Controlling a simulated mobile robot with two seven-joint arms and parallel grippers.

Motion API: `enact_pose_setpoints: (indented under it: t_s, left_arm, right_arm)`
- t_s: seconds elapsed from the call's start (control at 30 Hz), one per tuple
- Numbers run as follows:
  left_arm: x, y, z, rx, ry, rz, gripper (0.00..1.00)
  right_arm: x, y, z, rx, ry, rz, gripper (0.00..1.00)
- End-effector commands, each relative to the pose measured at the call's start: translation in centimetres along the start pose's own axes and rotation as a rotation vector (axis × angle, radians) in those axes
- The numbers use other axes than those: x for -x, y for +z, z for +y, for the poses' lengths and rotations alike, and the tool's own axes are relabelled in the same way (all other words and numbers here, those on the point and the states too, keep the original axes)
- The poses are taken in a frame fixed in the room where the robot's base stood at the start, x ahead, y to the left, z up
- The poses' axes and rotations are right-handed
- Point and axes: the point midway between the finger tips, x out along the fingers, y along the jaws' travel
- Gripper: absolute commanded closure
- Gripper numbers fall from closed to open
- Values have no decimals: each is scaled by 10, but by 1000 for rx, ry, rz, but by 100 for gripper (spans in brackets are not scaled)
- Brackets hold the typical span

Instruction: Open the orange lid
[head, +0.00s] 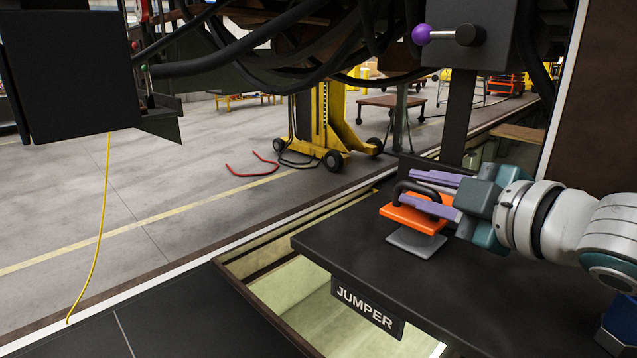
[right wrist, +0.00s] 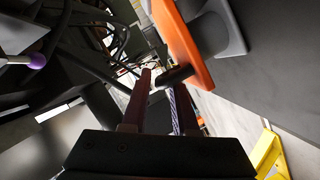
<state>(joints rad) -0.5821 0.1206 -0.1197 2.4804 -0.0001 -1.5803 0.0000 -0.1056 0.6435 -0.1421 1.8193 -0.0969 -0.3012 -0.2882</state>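The orange lid (head: 402,215) is a small flat plate with a black loop handle (head: 402,187) on top. It sits over a grey base (head: 413,243) on the dark table. My right gripper (head: 418,193) reaches in from the right, with its two purple fingers apart on either side of the handle. In the right wrist view the orange lid (right wrist: 183,42) is at the top, and the handle (right wrist: 174,76) lies at the fingertips. Whether a finger touches the handle is unclear. My left gripper is not in view.
The dark table (head: 480,285) has a JUMPER label (head: 366,307) on its front edge. A post with a purple-knobbed lever (head: 422,34) stands behind the lid. Black hoses hang above. An open pit (head: 290,290) lies left of the table; a yellow jack (head: 328,120) stands beyond.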

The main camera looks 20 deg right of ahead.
Motion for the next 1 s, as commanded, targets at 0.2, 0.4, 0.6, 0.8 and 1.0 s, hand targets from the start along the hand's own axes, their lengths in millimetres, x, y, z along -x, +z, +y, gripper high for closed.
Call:
enact_pose_setpoints:
  t_s: [0.2,0.4,0.6,0.8,1.0]
  left_arm:
    - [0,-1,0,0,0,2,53]
    - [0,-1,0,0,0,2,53]
    - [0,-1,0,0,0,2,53]
    - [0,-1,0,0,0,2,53]
    - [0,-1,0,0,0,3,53]
  right_arm:
    - [-4,0,0,0,0,0,73]
    - [-3,0,0,-1,0,0,81]
    - [-3,0,0,-1,-1,0,100]
    - [-3,0,0,-1,-1,0,100]
    - [-3,0,0,-1,-1,0,100]
